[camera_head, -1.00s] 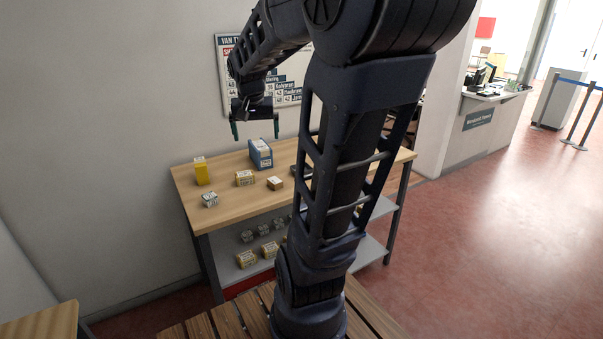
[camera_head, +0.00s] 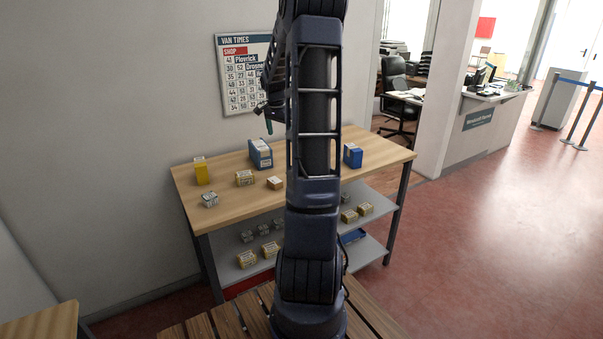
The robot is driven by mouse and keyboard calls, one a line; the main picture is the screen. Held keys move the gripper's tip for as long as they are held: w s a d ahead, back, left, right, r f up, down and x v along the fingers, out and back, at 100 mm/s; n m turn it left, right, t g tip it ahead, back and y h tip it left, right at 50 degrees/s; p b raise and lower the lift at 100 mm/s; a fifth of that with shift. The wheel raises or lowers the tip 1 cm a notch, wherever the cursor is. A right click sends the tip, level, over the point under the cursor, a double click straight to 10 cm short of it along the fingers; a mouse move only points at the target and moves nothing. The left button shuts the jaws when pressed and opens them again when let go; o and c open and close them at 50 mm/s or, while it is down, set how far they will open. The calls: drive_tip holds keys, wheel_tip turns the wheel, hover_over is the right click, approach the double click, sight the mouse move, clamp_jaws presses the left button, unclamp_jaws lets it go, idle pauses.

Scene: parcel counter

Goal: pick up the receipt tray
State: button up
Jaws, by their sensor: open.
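A flat blue tray-like thing (camera_head: 352,236) lies on the lower shelf at the right, partly behind my arm. I cannot tell for sure that it is the receipt tray. My gripper (camera_head: 268,125) is above the back of the table, in front of the wall sign. One greenish finger shows, pointing down; the rest is hidden behind my arm. The gripper is open, well above and apart from the things on the table. My upright arm hides the middle of the tabletop and shelf.
The wooden table (camera_head: 240,207) holds a yellow box (camera_head: 201,171), a blue-and-white box (camera_head: 261,153), a blue box (camera_head: 353,155) and several small parcels. More parcels stand on the grey lower shelf (camera_head: 377,248). A sign (camera_head: 240,85) hangs behind. Red floor is clear at right.

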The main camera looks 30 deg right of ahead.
drive_tip(key=w+d+f+m+y, duration=0.1)
drive_tip(key=w+d+f+m, duration=0.4)
drive_tip(key=d+f, duration=0.7)
drive_tip(key=shift+s+d+f, duration=0.1)
drive_tip(key=shift+d+f, duration=0.1)
drive_tip(key=shift+f, duration=2.15)
drive_tip(key=shift+s+d+f, duration=0.1)
drive_tip(key=shift+d+f, duration=0.05)
drive_tip(key=shift+f, duration=2.15)
drive_tip(key=c, duration=1.1)
drive_tip(key=shift+r, duration=0.1)
